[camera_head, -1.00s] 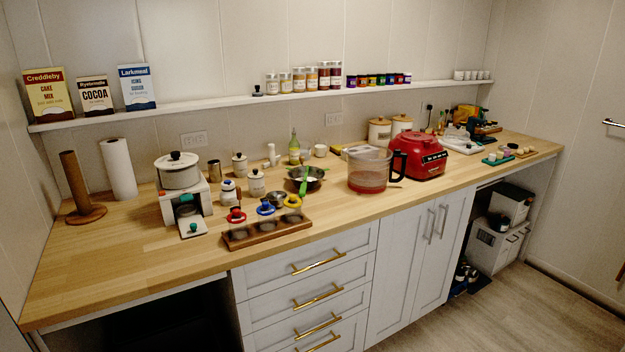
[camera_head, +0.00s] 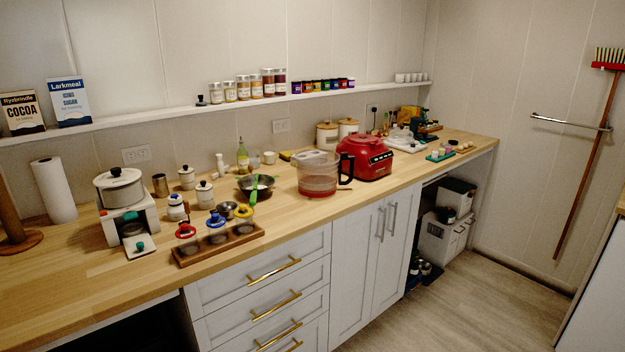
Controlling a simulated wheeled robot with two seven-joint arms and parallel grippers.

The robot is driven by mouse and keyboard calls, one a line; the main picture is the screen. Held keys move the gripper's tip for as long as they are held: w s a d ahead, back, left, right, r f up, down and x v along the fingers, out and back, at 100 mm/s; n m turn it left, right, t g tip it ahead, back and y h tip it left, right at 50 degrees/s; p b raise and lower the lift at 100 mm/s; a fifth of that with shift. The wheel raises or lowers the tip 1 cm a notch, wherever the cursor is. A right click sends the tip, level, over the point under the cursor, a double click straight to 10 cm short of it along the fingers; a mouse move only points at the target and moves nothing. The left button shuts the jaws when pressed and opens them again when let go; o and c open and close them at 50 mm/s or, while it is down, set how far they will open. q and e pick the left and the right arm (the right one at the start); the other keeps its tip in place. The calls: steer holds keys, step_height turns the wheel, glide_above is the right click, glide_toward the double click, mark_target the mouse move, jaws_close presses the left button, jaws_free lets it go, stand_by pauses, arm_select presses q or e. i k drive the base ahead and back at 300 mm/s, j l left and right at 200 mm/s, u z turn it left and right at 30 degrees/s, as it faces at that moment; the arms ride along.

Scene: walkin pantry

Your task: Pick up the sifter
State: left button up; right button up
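I cannot tell for certain which thing is the sifter. A small metal cup-shaped thing (camera_head: 160,184) stands upright at the back of the wooden counter, right of the white scale-like appliance with a lidded pot on it. A dark round pan or sieve (camera_head: 246,195) with a bright green handle or utensil (camera_head: 254,187) lies near the middle of the counter. A small metal bowl (camera_head: 227,210) stands in front of it. Neither of my grippers shows in the head view.
The counter (camera_head: 70,290) has bare room at its left front. A shelf (camera_head: 185,112) runs above. The floor (camera_head: 480,310) in front is clear at right.

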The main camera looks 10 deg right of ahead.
mark_target(264, 182)
steer(key=i+l+u, duration=0.15)
steer(key=u, duration=0.25)
steer(key=l+u, duration=0.25)
steer(key=u, duration=0.15)
steer(key=i+l+u, duration=0.15)
steer(key=u, duration=0.3)
steer(key=l+u, duration=0.4)
